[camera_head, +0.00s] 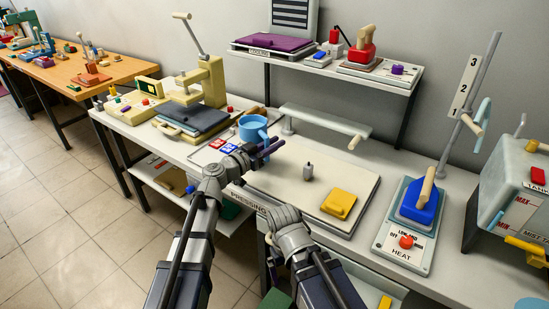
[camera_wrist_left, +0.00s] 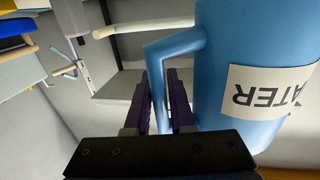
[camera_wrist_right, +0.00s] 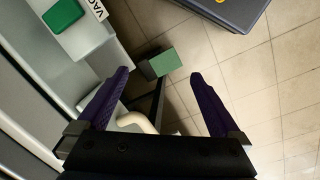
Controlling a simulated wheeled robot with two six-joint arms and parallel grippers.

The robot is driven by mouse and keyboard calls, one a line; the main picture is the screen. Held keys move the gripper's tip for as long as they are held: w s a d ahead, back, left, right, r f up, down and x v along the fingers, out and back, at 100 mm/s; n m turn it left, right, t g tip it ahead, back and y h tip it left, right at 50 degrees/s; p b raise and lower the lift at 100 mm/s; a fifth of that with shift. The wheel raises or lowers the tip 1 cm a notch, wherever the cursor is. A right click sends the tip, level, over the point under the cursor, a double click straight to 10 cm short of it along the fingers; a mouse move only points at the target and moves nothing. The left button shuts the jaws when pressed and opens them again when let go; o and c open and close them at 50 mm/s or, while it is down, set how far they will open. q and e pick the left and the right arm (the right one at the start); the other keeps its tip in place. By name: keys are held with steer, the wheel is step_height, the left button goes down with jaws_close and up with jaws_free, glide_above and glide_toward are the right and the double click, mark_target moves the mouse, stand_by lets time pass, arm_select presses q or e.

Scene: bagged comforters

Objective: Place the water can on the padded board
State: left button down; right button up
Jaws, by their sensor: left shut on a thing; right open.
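The blue water can (camera_head: 252,129) is at the back left edge of the padded board; I cannot tell whether it touches the surface below. My left gripper (camera_head: 272,147) is shut on its handle. In the left wrist view, the can (camera_wrist_left: 245,75), labelled WATER, is beside my left gripper (camera_wrist_left: 165,90), with the handle between the fingers. The padded board (camera_head: 277,183) is a wide cream slab with PRESSING on its front. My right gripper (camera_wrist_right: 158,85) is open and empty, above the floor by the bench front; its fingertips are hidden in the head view.
A yellow block (camera_head: 340,204) and a small grey piece (camera_head: 308,171) lie on the padded board, whose centre is otherwise clear. A pale raised bar (camera_head: 325,119) spans its back.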

mark_target(268, 157)
arm_select(q)
steer(key=shift+f+b, duration=1.9)
steer(key=shift+f, duration=0.05)
steer(key=shift+r, duration=0.15)
steer(key=c, duration=1.2)
jaws_free()
steer(key=o, duration=0.4)
steer(key=shift+o, duration=0.2)
